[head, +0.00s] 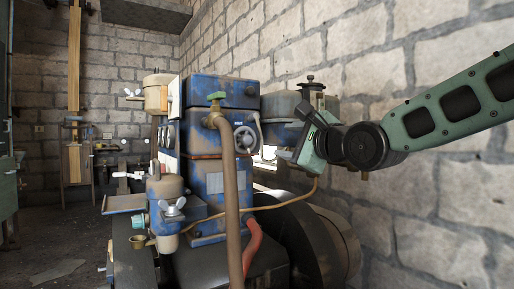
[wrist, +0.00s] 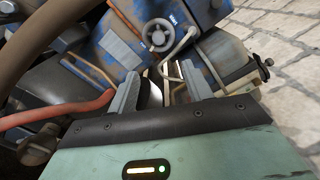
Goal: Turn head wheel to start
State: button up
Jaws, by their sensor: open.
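The small grey spoked wheel (head: 244,139) sits on the right side of the worn blue engine head (head: 222,93). It also shows in the wrist view (wrist: 158,36), beyond my fingers and slightly left of the middle. My gripper (wrist: 160,90) is open, its two grey fingers apart with nothing held between them. In the head view my gripper (head: 297,140) is to the right of the wheel, in front of the grey tank, and apart from the wheel. Its fingertips are hard to make out there.
A brown pipe (head: 229,200) rises in front of the engine. A red hose (head: 252,245) and a large dark flywheel (head: 318,240) are low down. A grey tank (head: 280,105) stands behind my gripper. The stone wall (head: 420,190) is close on the right.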

aim_at(248, 140)
jog(key=x, duration=1.6)
jog(key=shift+w+a+f, duration=0.15)
jog(key=shift+a, duration=0.1)
jog(key=c, duration=1)
